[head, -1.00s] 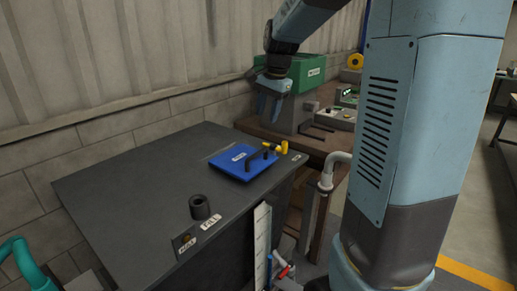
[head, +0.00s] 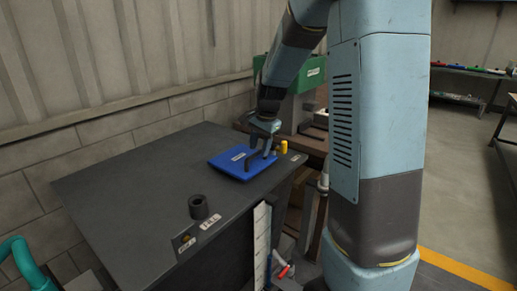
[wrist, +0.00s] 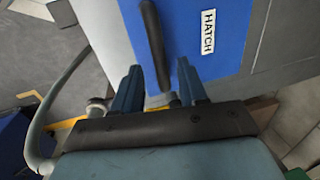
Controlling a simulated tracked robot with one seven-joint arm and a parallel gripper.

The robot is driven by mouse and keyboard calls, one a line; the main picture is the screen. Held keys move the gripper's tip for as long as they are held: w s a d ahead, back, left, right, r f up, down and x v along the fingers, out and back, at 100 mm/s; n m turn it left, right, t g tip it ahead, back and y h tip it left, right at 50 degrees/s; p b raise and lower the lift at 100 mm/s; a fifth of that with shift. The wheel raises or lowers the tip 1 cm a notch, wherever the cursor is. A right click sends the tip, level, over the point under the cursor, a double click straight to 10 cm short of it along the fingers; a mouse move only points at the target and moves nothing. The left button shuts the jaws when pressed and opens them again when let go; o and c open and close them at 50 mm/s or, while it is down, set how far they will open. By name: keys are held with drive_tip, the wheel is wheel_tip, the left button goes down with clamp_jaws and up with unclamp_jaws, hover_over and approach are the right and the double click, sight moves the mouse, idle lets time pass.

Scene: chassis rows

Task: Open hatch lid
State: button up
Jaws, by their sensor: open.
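The blue hatch lid (head: 232,162) lies flat and closed on the dark cabinet top (head: 130,185). It bears a white HATCH label (wrist: 208,32) and a black bar handle (wrist: 155,45). My gripper (head: 262,148) is over the lid's right part, at the handle. In the wrist view my open gripper (wrist: 165,80) has one finger on each side of the handle's near end, without visibly closing on it. A yellow piece (head: 284,146) stands just right of the lid. Whether the fingers touch the lid is unclear.
A black cylinder (head: 198,207) stands near the cabinet's front edge. A green-topped machine (head: 310,75) stands behind on a brown bench. A grey pipe (wrist: 45,120) runs beside the cabinet. The cabinet top left of the lid is clear.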

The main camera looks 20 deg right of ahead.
drive_tip(key=shift+w+f, duration=0.1)
drive_tip(key=shift+f, duration=0.45)
drive_tip(key=shift+c, duration=0.4)
clamp_jaws()
